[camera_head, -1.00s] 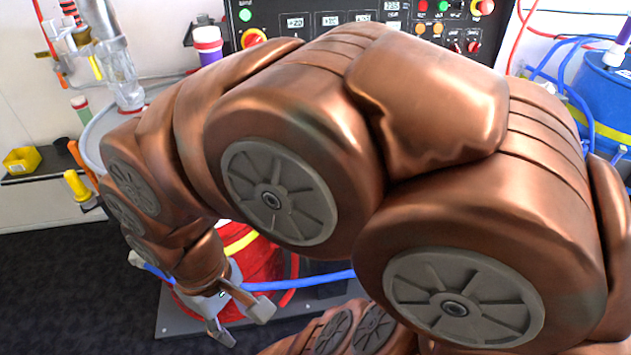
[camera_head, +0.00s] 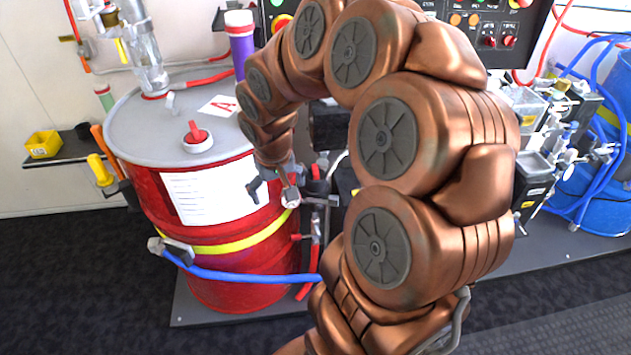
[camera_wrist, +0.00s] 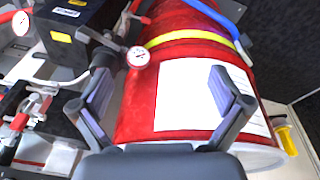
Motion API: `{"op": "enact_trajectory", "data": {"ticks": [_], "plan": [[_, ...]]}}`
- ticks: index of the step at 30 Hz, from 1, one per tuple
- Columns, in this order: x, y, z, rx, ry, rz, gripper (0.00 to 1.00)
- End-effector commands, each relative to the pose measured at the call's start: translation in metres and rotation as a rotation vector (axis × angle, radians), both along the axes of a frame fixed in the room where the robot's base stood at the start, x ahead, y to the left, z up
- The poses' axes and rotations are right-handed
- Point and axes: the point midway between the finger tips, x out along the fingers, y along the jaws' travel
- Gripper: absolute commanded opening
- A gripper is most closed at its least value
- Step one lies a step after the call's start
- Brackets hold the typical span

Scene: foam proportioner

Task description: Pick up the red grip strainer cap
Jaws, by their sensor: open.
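A white round cap with an upright red grip (camera_head: 197,137) sits on the grey lid of the red drum (camera_head: 225,272) in the head view. It looks like the strainer cap, and nothing covers it. My gripper (camera_head: 272,192) is in front of the drum's right side, below the lid's height and to the right of the cap, apart from it. In the wrist view my gripper (camera_wrist: 161,70) is open and empty, with its fingers spread in front of the drum's red wall and white label (camera_wrist: 195,98). The cap does not show in the wrist view.
A pressure gauge (camera_wrist: 138,57) and pipework stand close to one finger. A blue hose (camera_head: 250,277) crosses low at the drum's front. A purple bottle (camera_head: 241,45) stands behind the drum. A yellow bin (camera_head: 43,145) is on the left shelf. Air above the lid's left is free.

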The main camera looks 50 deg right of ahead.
Motion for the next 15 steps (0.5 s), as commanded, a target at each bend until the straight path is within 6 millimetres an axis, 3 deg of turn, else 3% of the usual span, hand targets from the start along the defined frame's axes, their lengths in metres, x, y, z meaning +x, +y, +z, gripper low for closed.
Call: {"op": "enact_trajectory", "data": {"ticks": [3,9,15], "plan": [[0.027,-0.049,-0.024,-0.005,-0.059,-0.085,1.0],[0.054,-0.127,-0.055,-0.021,-0.159,-0.213,1.0],[0.06,-0.175,-0.075,-0.035,-0.214,-0.289,1.0]]}}
